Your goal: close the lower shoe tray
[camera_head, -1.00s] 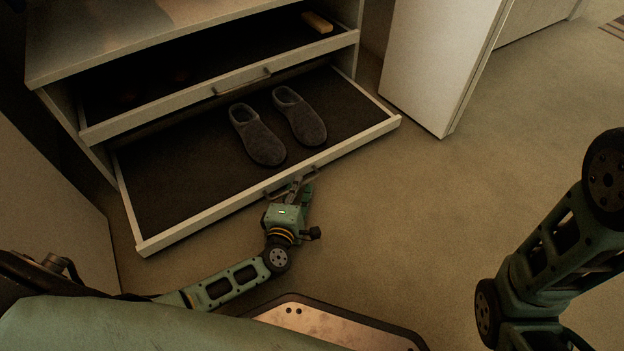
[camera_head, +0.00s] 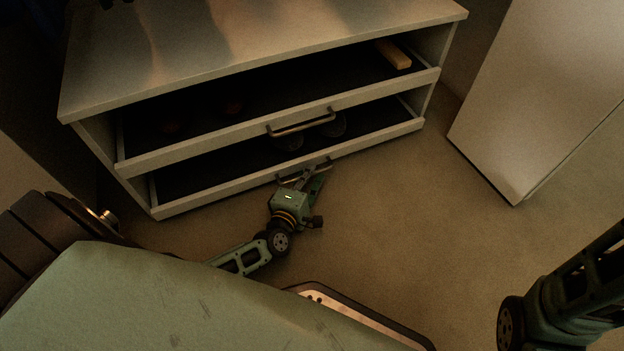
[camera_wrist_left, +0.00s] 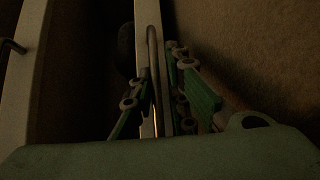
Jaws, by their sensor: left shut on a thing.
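The lower shoe tray (camera_head: 222,195) is a light drawer with a dark inside. It stands out only a little from the cabinet, about as far as the upper tray above it. Grey slippers (camera_head: 290,143) lie in it, mostly hidden under the upper tray front. My left gripper (camera_head: 304,178) is shut on the bar handle at the middle of the lower tray's front. In the left wrist view the handle (camera_wrist_left: 154,60) runs between the two fingers. My right arm shows at the lower right, but its gripper is out of view.
The upper tray (camera_head: 210,147) is partly open, with its own handle (camera_head: 300,124) and a wooden-backed brush-like block (camera_head: 393,54) inside. The cabinet top (camera_head: 250,35) is above. A white panel (camera_head: 535,100) stands at the right. The carpet (camera_head: 400,210) in front is clear.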

